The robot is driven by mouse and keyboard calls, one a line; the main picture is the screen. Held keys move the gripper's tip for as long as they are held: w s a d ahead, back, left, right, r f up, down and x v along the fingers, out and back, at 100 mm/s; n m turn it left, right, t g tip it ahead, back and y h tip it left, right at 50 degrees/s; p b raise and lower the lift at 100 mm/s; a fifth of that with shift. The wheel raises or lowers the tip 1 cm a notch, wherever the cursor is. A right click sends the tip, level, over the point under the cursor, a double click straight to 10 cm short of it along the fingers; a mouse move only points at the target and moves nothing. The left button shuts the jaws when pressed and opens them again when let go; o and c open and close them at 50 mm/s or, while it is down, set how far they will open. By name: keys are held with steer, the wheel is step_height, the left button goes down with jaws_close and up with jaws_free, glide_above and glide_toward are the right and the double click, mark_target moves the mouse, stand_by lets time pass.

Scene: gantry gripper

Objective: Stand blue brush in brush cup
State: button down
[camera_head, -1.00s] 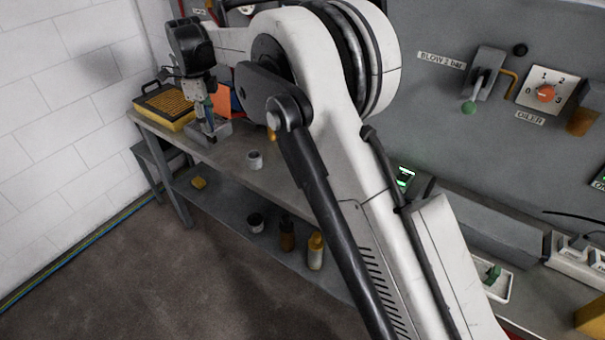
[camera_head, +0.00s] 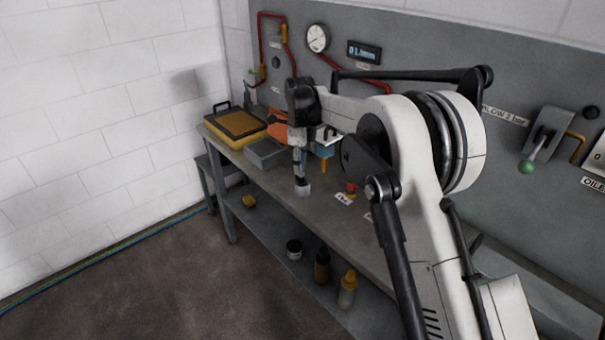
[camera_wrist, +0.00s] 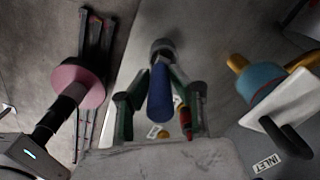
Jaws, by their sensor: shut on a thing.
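My gripper (camera_head: 300,165) is low over the bench, pointing down. In the wrist view my gripper (camera_wrist: 164,75) has its two green fingers shut on the blue brush (camera_wrist: 160,95), seen along its rounded blue handle. The brush cup (camera_head: 303,189), a small pale grey cup, stands on the bench directly below my gripper. The cup (camera_wrist: 163,47) also shows in the wrist view at the far end of the brush. The brush's lower end is hidden, so I cannot tell whether it is inside the cup or just above it.
Several bottles and jars stand on the lower shelf (camera_head: 265,235).

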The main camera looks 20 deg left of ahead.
mark_target(302, 175)
steer(key=shift+w+d+f, duration=0.3)
steer(key=shift+w+f, duration=0.05)
steer(key=shift+f+p, duration=0.3)
steer(key=shift+f, duration=1.65)
steer(key=shift+f, duration=0.25)
steer(key=c, duration=1.5)
jaws_free()
steer(key=shift+r, duration=0.1)
steer(key=shift+c, duration=0.2)
step_height(302, 175, up, 12)
steer(key=shift+r+b, duration=0.1)
steer(key=shift+b, duration=0.35)
steer(key=shift+r, duration=0.1)
steer(key=shift+d, duration=0.1)
